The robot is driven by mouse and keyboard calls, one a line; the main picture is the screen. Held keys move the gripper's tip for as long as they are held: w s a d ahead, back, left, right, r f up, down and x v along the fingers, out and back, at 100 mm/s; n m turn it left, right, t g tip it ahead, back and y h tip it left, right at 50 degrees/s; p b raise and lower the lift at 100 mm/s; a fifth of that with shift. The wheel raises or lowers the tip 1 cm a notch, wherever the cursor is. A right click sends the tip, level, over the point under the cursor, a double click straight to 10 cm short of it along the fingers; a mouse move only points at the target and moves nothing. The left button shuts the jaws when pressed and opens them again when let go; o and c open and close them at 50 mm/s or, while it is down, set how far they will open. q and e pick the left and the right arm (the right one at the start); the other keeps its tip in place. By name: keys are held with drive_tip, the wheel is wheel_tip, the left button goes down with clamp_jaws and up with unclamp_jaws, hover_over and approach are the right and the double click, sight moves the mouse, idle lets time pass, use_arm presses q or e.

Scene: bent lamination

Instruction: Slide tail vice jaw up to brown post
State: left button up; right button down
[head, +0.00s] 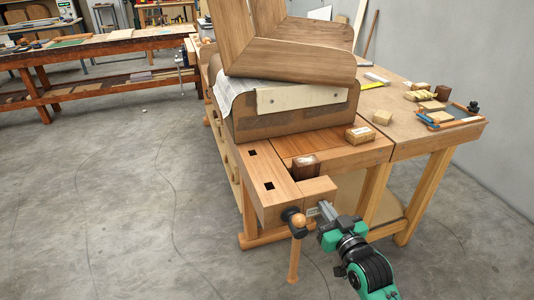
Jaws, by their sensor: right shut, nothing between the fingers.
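The workbench's tail vice jaw (319,190) is a pale wooden block at the near end of the bench. The brown post (305,161) is a short dark block just behind it; from this angle I cannot tell whether they touch. The vice screw hub (290,214) is dark, with a wooden handle (294,262) hanging down from it. My right gripper (323,210) is shut and empty, with its fingertips close to the jaw's near end face, just right of the hub. Contact there is unclear. My left gripper is out of view.
A large bent wooden lamination (285,58) sits on a brown form (290,118) on the bench. A small wooden block (359,135) lies near the bench's right edge. A side table (440,143) with tools adjoins at right. Floor at left is open.

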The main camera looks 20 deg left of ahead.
drive_tip(key=shift+w+a+r, duration=0.15)
drive_tip(key=shift+w+r, duration=0.05)
idle(0.5)
drive_tip(key=shift+w+a, duration=0.45)
drive_tip(key=shift+w, duration=0.15)
drive_tip(key=shift+r, duration=0.25)
drive_tip(key=p+v, duration=0.1)
drive_tip(key=v, duration=0.1)
drive_tip(key=p+v, duration=0.1)
drive_tip(key=f+v, duration=0.1)
drive_tip(key=v, duration=0.1)
drive_tip(key=shift+s+d+p, duration=0.25)
drive_tip(key=shift+s+p, duration=0.05)
drive_tip(key=shift+p, duration=0.1)
